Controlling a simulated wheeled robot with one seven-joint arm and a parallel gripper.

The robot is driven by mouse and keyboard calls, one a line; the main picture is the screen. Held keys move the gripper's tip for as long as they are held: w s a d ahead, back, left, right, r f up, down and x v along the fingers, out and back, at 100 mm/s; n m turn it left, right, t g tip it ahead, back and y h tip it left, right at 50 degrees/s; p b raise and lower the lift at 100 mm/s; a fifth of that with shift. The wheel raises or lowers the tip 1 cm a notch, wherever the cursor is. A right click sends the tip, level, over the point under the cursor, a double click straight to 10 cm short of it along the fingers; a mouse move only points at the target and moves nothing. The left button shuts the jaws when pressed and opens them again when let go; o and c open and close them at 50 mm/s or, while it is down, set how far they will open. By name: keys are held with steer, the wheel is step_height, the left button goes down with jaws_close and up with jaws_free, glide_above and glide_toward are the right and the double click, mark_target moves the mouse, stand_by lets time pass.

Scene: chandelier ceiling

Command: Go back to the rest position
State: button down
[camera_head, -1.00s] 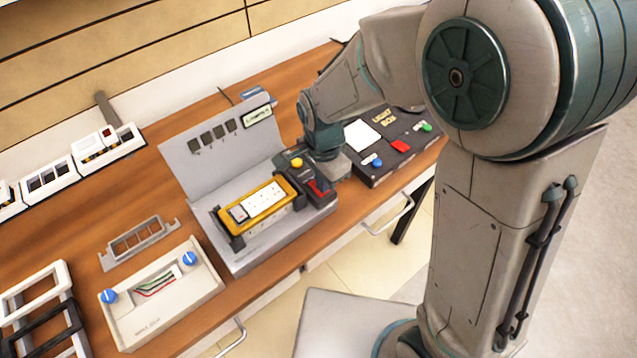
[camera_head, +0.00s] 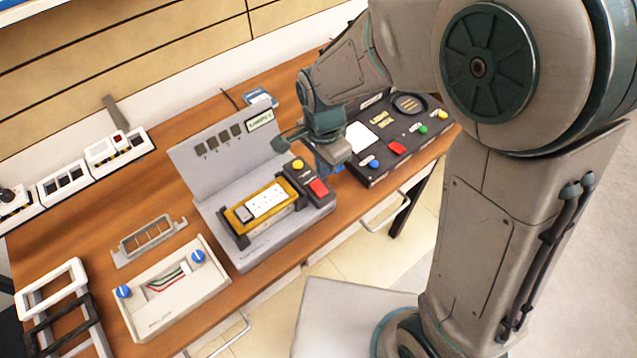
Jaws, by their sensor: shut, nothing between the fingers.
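My gripper (camera_head: 329,157) is at the end of my grey and teal arm, above the back right part of the grey test station. It is shut and holds nothing; its fingertips are small and partly hidden. The grey station (camera_head: 262,248) has an upright panel (camera_head: 215,165) and a yellow-framed block (camera_head: 262,203) in its cradle. A dark control box with a red button (camera_head: 319,187) and a yellow button (camera_head: 298,164) sits beside the block. My gripper appears apart from these buttons.
A black light box (camera_head: 398,168) with coloured buttons stands just right of my gripper. A beige box with blue knobs (camera_head: 178,290), a grey bracket (camera_head: 150,240) and white and black frames (camera_head: 52,285) stand on the wooden table (camera_head: 95,205) at left. White modules (camera_head: 65,184) line the back.

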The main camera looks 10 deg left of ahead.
stand_by(0.3)
steer(key=s+d+r+n+t, duration=0.1)
steer(key=s+d+r+n, duration=0.1)
steer(key=d+r, duration=0.2)
steer(key=s+d+r+n+t, duration=0.1)
steer(key=s+d+r+n, duration=0.2)
steer(key=d, duration=0.8)
steer(key=s+d+r+n+t, duration=0.1)
steer(key=s+d+r+n, duration=0.2)
steer(key=d+r, duration=0.2)
steer(key=d, duration=0.2)
steer(key=shift+d+r, duration=0.2)
steer(key=shift+d, duration=0.1)
